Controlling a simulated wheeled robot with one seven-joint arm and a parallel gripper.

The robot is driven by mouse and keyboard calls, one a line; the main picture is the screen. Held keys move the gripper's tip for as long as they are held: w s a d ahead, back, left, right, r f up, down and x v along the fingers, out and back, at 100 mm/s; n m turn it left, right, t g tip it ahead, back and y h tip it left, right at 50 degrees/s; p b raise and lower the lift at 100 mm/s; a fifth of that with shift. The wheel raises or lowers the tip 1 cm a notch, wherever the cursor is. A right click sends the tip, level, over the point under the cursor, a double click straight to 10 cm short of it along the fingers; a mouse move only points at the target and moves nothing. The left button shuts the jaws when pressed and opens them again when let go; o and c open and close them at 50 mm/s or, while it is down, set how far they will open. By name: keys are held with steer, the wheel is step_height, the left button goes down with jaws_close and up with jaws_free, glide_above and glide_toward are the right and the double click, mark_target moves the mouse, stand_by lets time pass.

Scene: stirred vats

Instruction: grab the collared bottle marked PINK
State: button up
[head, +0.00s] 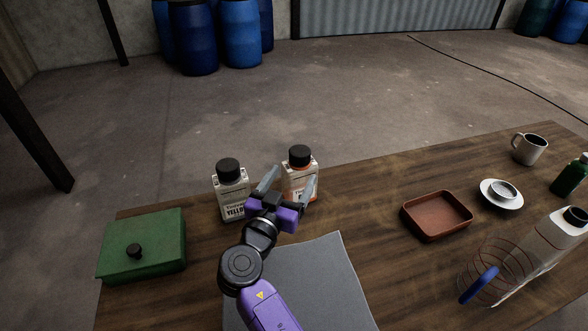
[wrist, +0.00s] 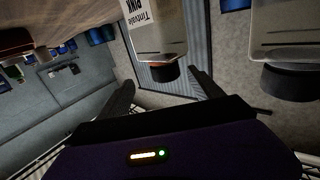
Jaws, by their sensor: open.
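The bottle marked PINK (head: 299,176) stands near the far edge of the table, white with a black cap and an orange-tinted lower label. In the wrist view the PINK bottle (wrist: 158,35) appears upside down, its label readable and its cap pointing toward my fingers. My gripper (head: 296,174) is open and empty, its two fingers in front of this bottle, one toward each side. In the wrist view my gripper (wrist: 164,88) shows the cap between the fingers. Whether they touch it I cannot tell. Part of the label is hidden in the head view.
A bottle marked YELLOW (head: 232,190) stands close on the left. A green lidded box (head: 144,245) is at far left, a grey mat (head: 305,285) in front. A brown tray (head: 437,215), saucer (head: 501,194), mug (head: 530,149), whisk (head: 490,275) and clear bottle (head: 550,243) are right.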

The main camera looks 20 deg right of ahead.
mark_target(296, 163)
steer(key=x, duration=0.2)
steer(key=shift+w+r, duration=0.1)
steer(key=shift+w, duration=0.25)
steer(key=p+x, duration=0.1)
steer(key=x, duration=0.5)
steer(key=shift+w+a+r, duration=0.1)
steer(key=shift+a+r, duration=0.05)
steer(key=shift+a, duration=0.05)
jaws_close()
